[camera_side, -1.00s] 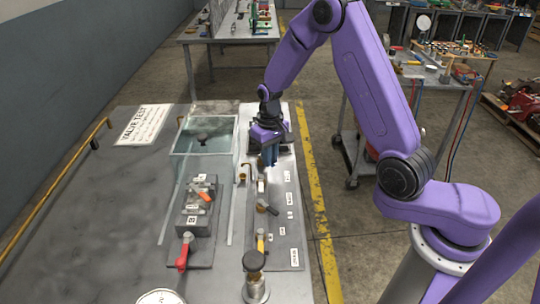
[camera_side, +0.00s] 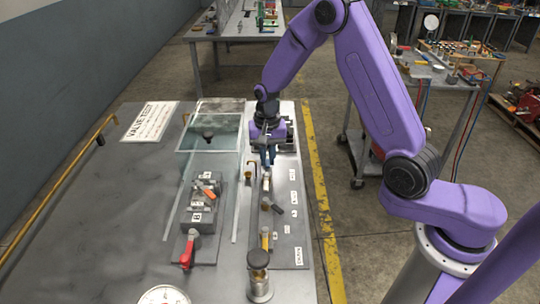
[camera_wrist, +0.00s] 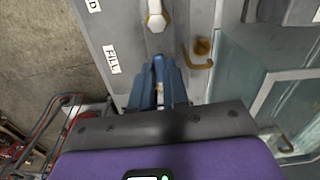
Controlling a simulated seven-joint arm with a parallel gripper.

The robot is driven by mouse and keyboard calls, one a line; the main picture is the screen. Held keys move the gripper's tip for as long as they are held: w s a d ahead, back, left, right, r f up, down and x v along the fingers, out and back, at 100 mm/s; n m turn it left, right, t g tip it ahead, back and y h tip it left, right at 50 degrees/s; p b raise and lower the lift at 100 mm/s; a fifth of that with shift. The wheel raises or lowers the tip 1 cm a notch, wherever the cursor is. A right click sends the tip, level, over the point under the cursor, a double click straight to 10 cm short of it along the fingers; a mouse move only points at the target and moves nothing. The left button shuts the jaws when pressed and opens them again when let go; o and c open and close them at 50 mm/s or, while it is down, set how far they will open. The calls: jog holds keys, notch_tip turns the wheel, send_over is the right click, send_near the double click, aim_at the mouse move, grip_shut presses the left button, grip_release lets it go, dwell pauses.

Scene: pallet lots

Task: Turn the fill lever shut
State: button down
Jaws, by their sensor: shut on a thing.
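My gripper (camera_side: 267,165) points down at the far end of the valve plate (camera_side: 287,230). In the wrist view its blue fingers (camera_wrist: 158,88) are shut on the fill lever (camera_wrist: 158,66), a narrow piece beside the white FILL label (camera_wrist: 111,60). Most of the lever is hidden between the fingers. A pale hex fitting with a brass part (camera_wrist: 155,15) lies just beyond the fingertips. I cannot tell the lever's exact angle.
A bent brass pipe (camera_wrist: 201,52) stands close to the fingers. A glass-walled tank (camera_side: 209,134) is left of my gripper.

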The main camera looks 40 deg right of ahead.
jog(key=shift+w+a+m, duration=0.15)
jog(key=shift+m, duration=0.35)
jog(key=c, duration=1.1)
grip_release()
